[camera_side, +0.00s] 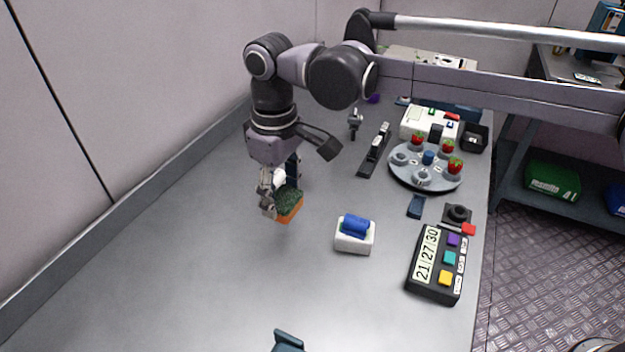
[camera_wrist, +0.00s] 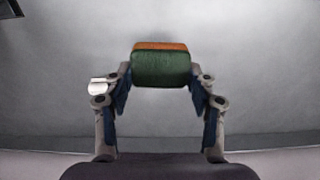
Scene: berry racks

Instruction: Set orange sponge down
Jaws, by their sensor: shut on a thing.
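The orange sponge (camera_side: 289,208) has a dark green top layer. My gripper (camera_side: 280,192) is shut on it and holds it by its sides over the grey table (camera_side: 200,270), left of the middle in the side view. It appears to hang a little above the surface, but the exact gap is hard to tell. In the wrist view the sponge (camera_wrist: 161,68) sits between the two fingertips of my gripper (camera_wrist: 160,80), green side toward the camera, with the orange edge beyond it.
A white block with a blue roll (camera_side: 354,236) stands to the right. Further right are a black button box (camera_side: 437,264) and a round grey rack (camera_side: 400,172) with strawberries. The table left of and in front of the sponge is clear. A dark item (camera_side: 287,341) shows at the bottom edge.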

